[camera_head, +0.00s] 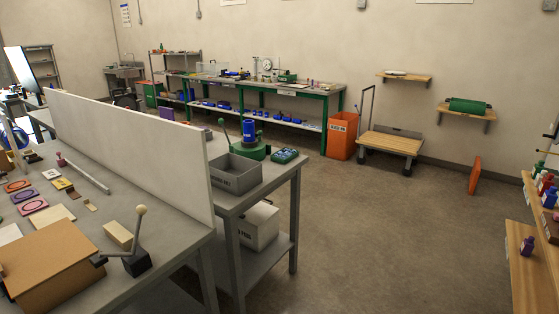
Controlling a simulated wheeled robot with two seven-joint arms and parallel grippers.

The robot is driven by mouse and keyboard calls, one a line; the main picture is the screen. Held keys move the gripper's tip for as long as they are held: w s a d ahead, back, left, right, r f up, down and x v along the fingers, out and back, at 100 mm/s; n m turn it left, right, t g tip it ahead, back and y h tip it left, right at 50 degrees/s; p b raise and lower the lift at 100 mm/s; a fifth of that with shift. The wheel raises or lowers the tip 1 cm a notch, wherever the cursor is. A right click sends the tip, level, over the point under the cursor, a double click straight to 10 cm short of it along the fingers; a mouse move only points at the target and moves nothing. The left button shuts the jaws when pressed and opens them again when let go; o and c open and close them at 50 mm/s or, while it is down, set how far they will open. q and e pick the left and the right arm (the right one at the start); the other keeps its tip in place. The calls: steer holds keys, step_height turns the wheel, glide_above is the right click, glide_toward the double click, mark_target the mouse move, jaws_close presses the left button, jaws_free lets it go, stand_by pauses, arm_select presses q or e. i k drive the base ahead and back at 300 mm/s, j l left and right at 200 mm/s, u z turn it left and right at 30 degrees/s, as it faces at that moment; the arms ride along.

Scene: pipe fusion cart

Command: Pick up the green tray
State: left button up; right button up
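I cannot pick out a clear green tray. A small green box-like item (287,77) sits on the long back bench, too small to tell if it is a tray. A green rounded object (468,106) lies on a wooden wall shelf at the right. A dark green flat item (285,155) lies on the near grey bench, beside a green-based device with a blue cylinder (249,133). Neither of my grippers shows in the head view.
A white divider (130,145) separates the left bench (175,245) from the bench with a grey bin (233,180). An orange bin (342,135) and a wooden-decked cart (391,143) stand near the back wall. Shelving is at the right edge. The middle floor (385,235) is clear.

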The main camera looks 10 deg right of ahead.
mark_target(285, 155)
steer(key=i+l+u, duration=0.1)
steer(key=i+l, duration=0.95)
steer(key=l, duration=0.15)
